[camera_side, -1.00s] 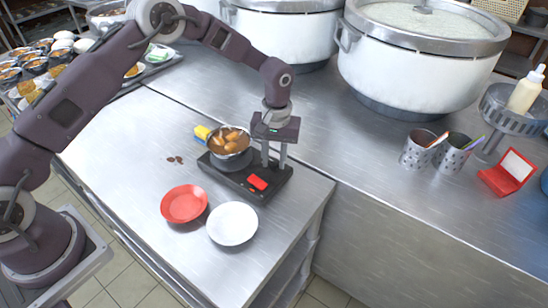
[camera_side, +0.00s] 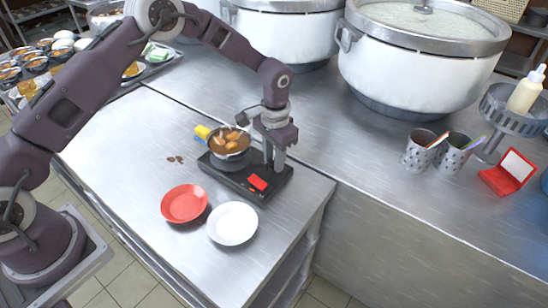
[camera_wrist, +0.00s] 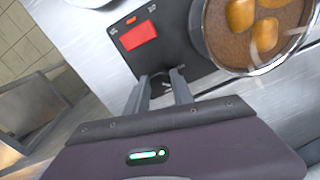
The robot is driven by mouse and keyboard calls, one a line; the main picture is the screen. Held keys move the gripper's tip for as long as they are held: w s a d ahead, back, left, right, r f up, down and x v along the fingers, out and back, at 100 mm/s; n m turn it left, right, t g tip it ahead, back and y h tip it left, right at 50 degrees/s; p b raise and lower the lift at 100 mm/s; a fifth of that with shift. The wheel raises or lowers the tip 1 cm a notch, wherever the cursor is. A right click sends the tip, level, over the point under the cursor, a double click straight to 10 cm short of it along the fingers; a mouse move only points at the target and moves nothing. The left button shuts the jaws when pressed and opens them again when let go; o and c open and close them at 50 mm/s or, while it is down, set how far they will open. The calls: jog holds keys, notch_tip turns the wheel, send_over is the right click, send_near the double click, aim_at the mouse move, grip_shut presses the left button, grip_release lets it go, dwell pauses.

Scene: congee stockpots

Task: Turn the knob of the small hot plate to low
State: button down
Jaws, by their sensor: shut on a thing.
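The small black hot plate (camera_side: 225,178) stands on the steel counter, and its panel with a red patch (camera_side: 258,182) faces up. A small pot (camera_side: 231,143) of brown broth and egg-like pieces sits on its burner. My gripper (camera_side: 274,162) points down at the hot plate's right part, its fingers shut on the knob. In the wrist view, the fingers (camera_wrist: 162,82) stand on either side of the dark knob (camera_wrist: 177,74), beside the red patch (camera_wrist: 138,36). The knob's pointer and the panel markings are too small to read. The fingers hide the knob in the side view.
A red plate (camera_side: 184,203) and a white plate (camera_side: 232,224) lie in front of the hot plate. Large stockpots (camera_side: 420,65) stand behind. Perforated cups (camera_side: 418,150) and an open red box (camera_side: 508,172) are at right. Counter left of the hot plate is mostly clear.

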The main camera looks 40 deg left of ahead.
aim_at(273, 162)
jog(key=m, duration=0.5)
jog(key=shift+w+a+m, duration=0.1)
jog(key=shift+m, duration=2.2)
jog(key=c, duration=1.1)
grip_release()
jog(key=shift+r, duration=0.1)
notch_tip(273, 162, up, 7)
